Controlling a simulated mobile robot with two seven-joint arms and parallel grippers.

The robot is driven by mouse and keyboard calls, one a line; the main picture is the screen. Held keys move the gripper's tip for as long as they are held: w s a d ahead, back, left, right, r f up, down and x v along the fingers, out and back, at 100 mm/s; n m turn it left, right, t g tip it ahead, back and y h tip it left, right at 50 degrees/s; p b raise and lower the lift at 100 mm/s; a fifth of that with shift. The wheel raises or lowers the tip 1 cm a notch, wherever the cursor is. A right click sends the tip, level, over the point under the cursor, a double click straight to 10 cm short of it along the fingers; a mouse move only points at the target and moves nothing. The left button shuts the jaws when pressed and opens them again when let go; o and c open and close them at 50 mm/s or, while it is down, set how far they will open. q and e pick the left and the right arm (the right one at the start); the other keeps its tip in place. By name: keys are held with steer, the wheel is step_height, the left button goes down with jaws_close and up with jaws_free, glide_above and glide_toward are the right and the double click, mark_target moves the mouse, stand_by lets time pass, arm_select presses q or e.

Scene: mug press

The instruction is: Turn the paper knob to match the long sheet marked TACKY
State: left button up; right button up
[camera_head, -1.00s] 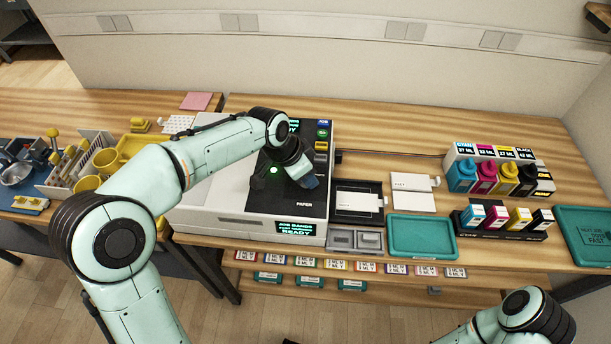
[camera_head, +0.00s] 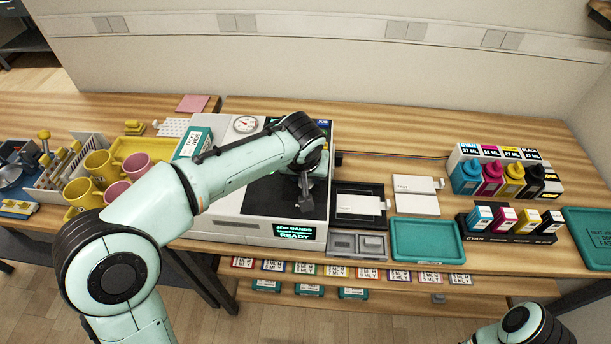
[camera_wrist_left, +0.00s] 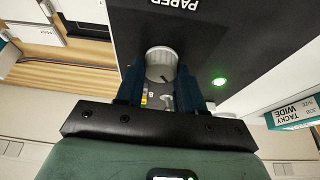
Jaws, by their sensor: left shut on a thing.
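My left gripper (camera_head: 306,200) reaches down onto the black panel (camera_head: 262,204) of the white press (camera_head: 222,226) in the head view. In the left wrist view, the left gripper (camera_wrist_left: 160,84) is shut on a pale grey round knob (camera_wrist_left: 161,62) beside the PAPER label (camera_wrist_left: 175,4). The knob's pointer and setting marks are partly hidden between the fingers. A teal and white box marked TACKY WIDE (camera_wrist_left: 293,112) shows at the right of the left wrist view. The right gripper is out of view.
A lit screen reading READY (camera_head: 295,232) is on the press front. Yellow and pink mugs (camera_head: 101,163) stand to its left. A teal tray (camera_head: 427,240) and ink bottles (camera_head: 490,181) are to the right. A green light (camera_wrist_left: 219,82) glows near the knob.

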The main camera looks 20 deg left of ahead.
arm_select(q)
steer(key=shift+n+y, duration=0.5)
steer(key=shift+n, duration=0.7)
steer(key=shift+b, duration=0.3)
steer(key=o, duration=1)
steer(key=shift+o, duration=0.2)
steer(key=shift+r, duration=0.1)
steer(key=p+v, duration=0.2)
steer(key=v, duration=1.1)
steer(key=shift+r, duration=0.15)
steer(key=shift+w+d, duration=0.1)
